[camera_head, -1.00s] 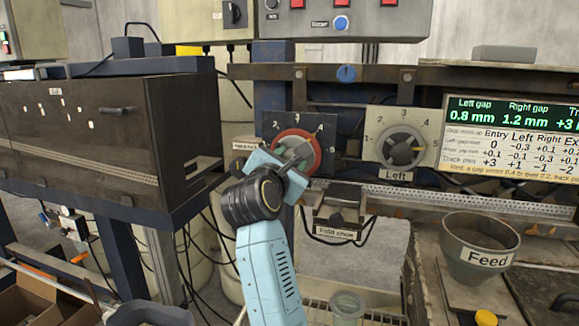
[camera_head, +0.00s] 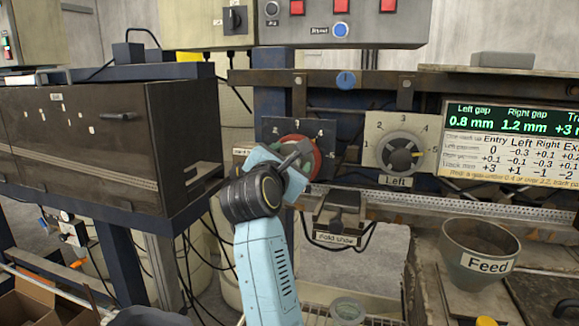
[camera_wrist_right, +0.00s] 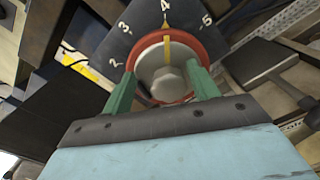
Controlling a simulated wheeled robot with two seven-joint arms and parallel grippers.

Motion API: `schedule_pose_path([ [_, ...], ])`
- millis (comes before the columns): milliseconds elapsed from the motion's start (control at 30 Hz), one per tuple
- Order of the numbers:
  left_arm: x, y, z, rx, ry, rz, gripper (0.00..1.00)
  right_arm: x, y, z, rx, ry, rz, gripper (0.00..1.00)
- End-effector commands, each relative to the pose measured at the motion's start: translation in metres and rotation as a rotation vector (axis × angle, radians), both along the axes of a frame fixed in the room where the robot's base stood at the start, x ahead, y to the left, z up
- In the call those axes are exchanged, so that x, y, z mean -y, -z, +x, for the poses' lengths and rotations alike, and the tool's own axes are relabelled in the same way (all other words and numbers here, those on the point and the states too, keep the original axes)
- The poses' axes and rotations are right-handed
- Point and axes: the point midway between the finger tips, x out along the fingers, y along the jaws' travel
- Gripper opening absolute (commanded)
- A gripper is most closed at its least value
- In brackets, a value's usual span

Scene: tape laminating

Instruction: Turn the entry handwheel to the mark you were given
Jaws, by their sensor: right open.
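The entry handwheel has a red rim (camera_head: 316,158) on a dark dial plate (camera_head: 270,128), largely hidden behind my right gripper (camera_head: 292,160) in the head view. In the right wrist view the red wheel (camera_wrist_right: 166,38) shows a grey hub and a yellow pointer line at about the number 4. My right gripper (camera_wrist_right: 160,76) is open, its green fingers on either side of the hub; contact cannot be told. My left gripper is not in view. The gauge display (camera_head: 512,120) reads left gap 0.8 mm and right gap 1.2 mm.
The Left handwheel (camera_head: 399,152) is on a pale dial to the right. The fold shoe (camera_head: 338,220) is below the wheels. A Feed cup (camera_head: 480,252) stands at the lower right. A dark cabinet (camera_head: 110,140) fills the left side.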

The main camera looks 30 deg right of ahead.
Motion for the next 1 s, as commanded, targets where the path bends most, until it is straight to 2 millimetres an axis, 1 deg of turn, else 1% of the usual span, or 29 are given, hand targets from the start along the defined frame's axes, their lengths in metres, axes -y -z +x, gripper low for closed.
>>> schedule_pose_path([
  [33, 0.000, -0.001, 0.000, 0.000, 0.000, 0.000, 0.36, 0.000, -0.012, 0.000, 0.006, 0.000, 0.003, 0.59],
  [200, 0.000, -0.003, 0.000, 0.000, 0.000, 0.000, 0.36, -0.001, -0.046, 0.000, 0.005, -0.002, 0.003, 0.59],
  [300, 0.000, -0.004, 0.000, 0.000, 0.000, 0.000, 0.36, -0.001, -0.063, 0.000, 0.005, -0.002, 0.004, 0.59],
  [400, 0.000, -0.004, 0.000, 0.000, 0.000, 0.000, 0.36, -0.001, -0.075, 0.000, 0.003, -0.001, 0.003, 0.59],
  [567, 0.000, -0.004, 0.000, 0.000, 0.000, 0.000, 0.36, 0.000, -0.084, 0.000, 0.000, -0.001, 0.001, 0.59],
  [1000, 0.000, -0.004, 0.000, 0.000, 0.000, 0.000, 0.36, 0.000, -0.084, 0.000, 0.000, -0.001, 0.001, 0.59],
])
